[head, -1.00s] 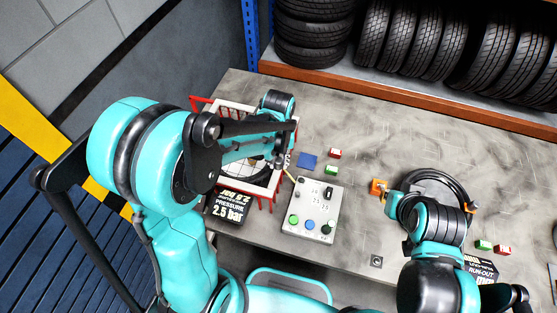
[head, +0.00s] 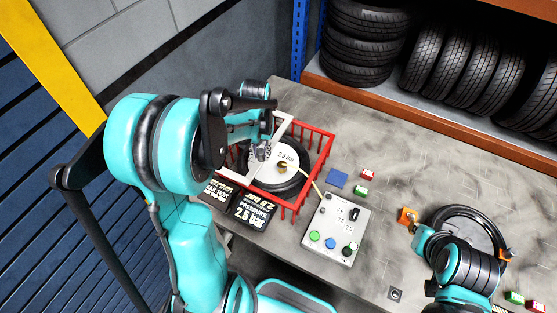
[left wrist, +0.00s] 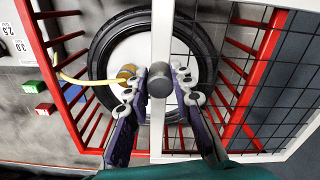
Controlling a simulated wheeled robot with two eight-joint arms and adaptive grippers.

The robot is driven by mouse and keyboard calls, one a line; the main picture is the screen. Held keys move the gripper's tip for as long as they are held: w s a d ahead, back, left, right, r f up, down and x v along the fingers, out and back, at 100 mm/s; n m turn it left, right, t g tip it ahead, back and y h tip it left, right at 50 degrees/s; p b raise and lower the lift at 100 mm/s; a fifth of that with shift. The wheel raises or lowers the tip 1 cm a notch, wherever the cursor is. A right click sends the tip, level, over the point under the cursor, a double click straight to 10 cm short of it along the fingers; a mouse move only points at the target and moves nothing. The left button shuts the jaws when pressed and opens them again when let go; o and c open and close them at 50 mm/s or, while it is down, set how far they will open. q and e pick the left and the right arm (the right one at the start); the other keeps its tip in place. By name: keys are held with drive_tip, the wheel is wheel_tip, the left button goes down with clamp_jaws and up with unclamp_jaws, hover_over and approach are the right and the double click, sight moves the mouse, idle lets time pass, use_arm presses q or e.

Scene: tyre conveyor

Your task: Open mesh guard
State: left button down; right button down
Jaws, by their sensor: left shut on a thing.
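The mesh guard (head: 284,126) is a white frame with dark wire mesh over a red barred cage (head: 318,178). In the left wrist view its white edge bar (left wrist: 161,30) crosses the tyre, and mesh covers the right side while the left is uncovered. My left gripper (head: 262,150) is shut on the grey round knob (left wrist: 159,80) on this bar. The tyre with a white hub (head: 288,155) lies inside the cage, partly exposed.
A control box (head: 332,230) with coloured buttons stands right of the cage, joined by a yellowish hose. A blue square (head: 338,179) and small red and green blocks lie nearby. A black pressure sign (head: 255,207) is in front. Tyre racks line the back. The bench centre is partly clear.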

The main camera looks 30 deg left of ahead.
use_arm(q)
drive_tip(key=shift+a, duration=1.1)
drive_tip(key=c, duration=1.3)
unclamp_jaws()
drive_tip(key=shift+r, duration=0.1)
wheel_tip(320, 180, up, 12)
drive_tip(key=shift+f, duration=0.2)
